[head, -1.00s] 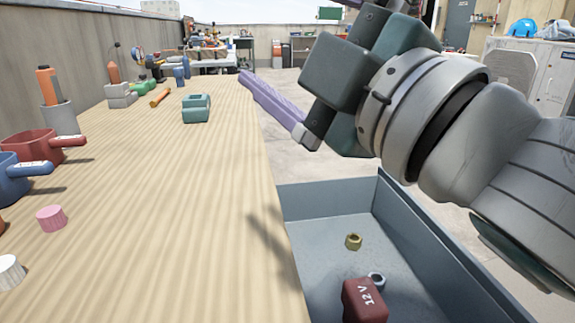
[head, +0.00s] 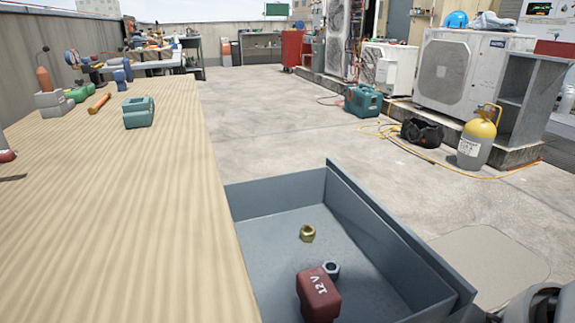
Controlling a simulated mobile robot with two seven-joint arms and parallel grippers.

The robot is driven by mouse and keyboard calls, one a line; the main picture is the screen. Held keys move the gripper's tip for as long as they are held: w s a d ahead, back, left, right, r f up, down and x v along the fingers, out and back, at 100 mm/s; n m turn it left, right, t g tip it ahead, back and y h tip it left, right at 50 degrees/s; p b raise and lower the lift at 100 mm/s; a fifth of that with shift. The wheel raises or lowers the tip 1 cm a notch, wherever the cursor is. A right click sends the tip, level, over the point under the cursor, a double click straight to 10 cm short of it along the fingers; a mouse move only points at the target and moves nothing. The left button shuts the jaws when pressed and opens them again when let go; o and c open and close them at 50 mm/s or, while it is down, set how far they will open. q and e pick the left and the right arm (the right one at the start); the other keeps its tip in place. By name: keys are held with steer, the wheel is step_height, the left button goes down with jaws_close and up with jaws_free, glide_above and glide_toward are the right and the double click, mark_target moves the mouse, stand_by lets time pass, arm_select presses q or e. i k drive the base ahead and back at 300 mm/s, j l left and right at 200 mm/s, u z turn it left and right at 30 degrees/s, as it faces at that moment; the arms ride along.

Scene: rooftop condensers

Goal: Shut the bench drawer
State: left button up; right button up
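The bench drawer (head: 396,249) is grey and stands pulled out from the right side of the wooden bench (head: 130,190). Inside it lie a brass nut (head: 307,233), a steel nut (head: 331,270) and a dark red 12 V battery (head: 318,295). The drawer's near end is cut off by the picture's bottom edge. Neither gripper is in view. Only a grey piece of my arm shows at the bottom right corner, beside the drawer's outer front.
A teal block-like object (head: 138,112), an orange stick (head: 98,103) and grey blocks (head: 52,103) stand on the bench. Open concrete floor lies right of the drawer. Farther off are a yellow-topped cylinder (head: 477,138), a black bag (head: 422,132), a teal case (head: 363,101) and condensers (head: 462,75).

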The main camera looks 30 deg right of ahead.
mark_target(388, 274)
steer(key=k+l, duration=0.1)
steer(key=l, duration=0.4)
steer(key=k+l, duration=0.1)
steer(key=l, duration=0.4)
steer(key=k+l, duration=0.1)
steer(key=l, duration=0.4)
steer(key=k+l, duration=0.1)
steer(key=l, duration=0.4)
steer(key=l+u, duration=0.1)
steer(key=u, duration=0.25)
steer(key=l+u, duration=0.15)
steer(key=u, duration=0.2)
